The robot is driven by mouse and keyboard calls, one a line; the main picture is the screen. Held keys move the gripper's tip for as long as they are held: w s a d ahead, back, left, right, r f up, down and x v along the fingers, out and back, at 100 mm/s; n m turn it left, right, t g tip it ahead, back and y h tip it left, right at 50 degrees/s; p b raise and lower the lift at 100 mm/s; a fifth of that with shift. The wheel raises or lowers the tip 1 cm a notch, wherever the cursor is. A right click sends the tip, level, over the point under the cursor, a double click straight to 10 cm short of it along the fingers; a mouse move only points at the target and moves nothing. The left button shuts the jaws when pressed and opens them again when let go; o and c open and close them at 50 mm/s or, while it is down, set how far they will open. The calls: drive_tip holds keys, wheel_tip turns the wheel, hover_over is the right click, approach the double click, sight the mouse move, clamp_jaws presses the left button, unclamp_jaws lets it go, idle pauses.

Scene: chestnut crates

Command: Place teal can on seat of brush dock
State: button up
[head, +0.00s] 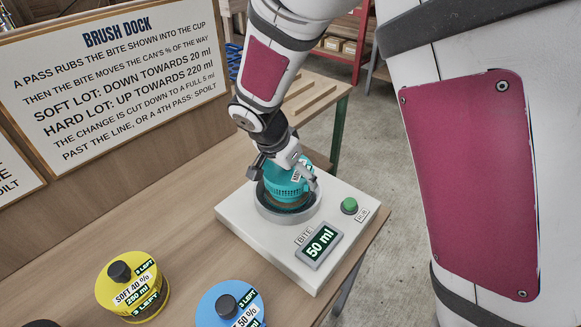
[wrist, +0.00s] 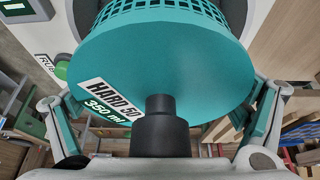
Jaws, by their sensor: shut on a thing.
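The teal can (head: 287,187) is held in my gripper (head: 285,174) at the brush dock (head: 240,238), a white block on the bench. The can is right over the round grey seat (head: 264,212), its lower part within the ring's outline; I cannot tell whether it touches. In the wrist view the can (wrist: 165,65) fills the top, with a black knob (wrist: 160,128) and a label reading HARD 50 and 350 ml. My gripper's fingers (wrist: 163,112) are on both sides of the can, shut on it.
The dock has a green button (head: 349,205) marked RUB and a display (head: 320,243) reading BITE 50 ml. A yellow can (head: 115,283) and a blue can (head: 214,305) stand on the bench in front. A brush dock sign (head: 110,75) stands behind at left.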

drive_tip(key=shift+f, duration=0.1)
drive_tip(key=o, duration=1.4)
drive_tip(key=v, duration=1.2)
drive_tip(key=shift+p, duration=0.3)
drive_tip(key=s+d+r+n+y, duration=0.1)
drive_tip(key=s+d+r+n, duration=0.25)
drive_tip(key=s+d, duration=0.45)
drive_tip(key=s+d+r+n+y, duration=0.1)
drive_tip(key=s+d+r+n, duration=0.1)
drive_tip(key=s+d+r, duration=0.45)
drive_tip(key=s+d+f+n+y, duration=0.1)
drive_tip(key=s+d+f+n, duration=0.1)
drive_tip(key=s, duration=0.8)
drive_tip(key=shift+s+d+f+n, duration=0.25)
drive_tip(key=shift+d+n, duration=0.35)
drive_tip(key=shift+n, duration=0.15)
